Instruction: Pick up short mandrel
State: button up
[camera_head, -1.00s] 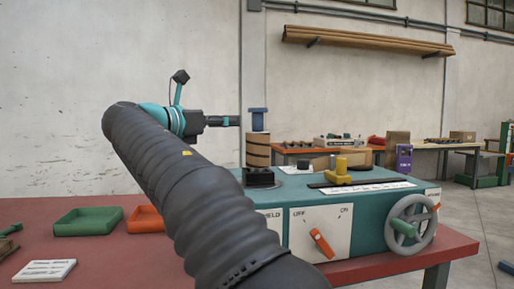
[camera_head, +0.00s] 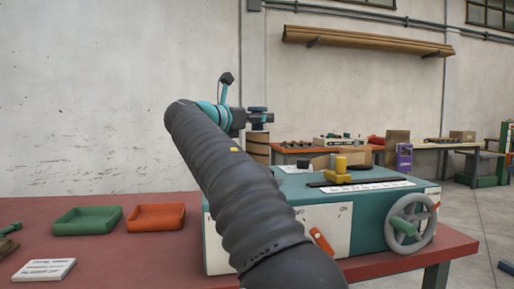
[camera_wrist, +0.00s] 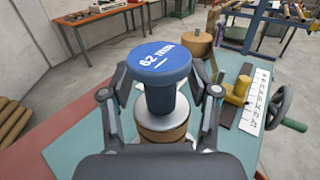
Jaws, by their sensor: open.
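A wooden cylinder (camera_head: 257,148) with a blue spool-like top stands upright on the teal winder (camera_head: 375,196); I take it for the short mandrel. In the wrist view its blue knob (camera_wrist: 160,62), marked "62 MM", stands between the two fingers of my gripper (camera_wrist: 160,97). The wooden body (camera_wrist: 162,128) shows below the knob. The fingers are spread to either side, with no clear grip on it. In the head view my gripper (camera_head: 258,118) is at the blue top and hides part of it. My arm hides the cylinder's lower part.
A yellow clamp-like part (camera_head: 340,171) sits on the winder, with a handwheel (camera_head: 410,222) at its right. Green (camera_head: 87,220) and orange (camera_head: 156,217) trays lie on the red table at left. Another wooden cylinder (camera_wrist: 196,42) shows beyond the knob.

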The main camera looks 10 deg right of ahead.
grip_shut()
jog(key=shift+r, duration=0.1)
dwell(0.4)
jog(key=shift+r+p, duration=0.3)
jog(key=shift+r, duration=1.45)
jog(key=shift+d+r, duration=0.1)
jog(key=shift+r, duration=0.25)
jog(key=s+d+r, duration=0.6)
jog(key=d, duration=0.4)
jog(key=shift+r, duration=0.4)
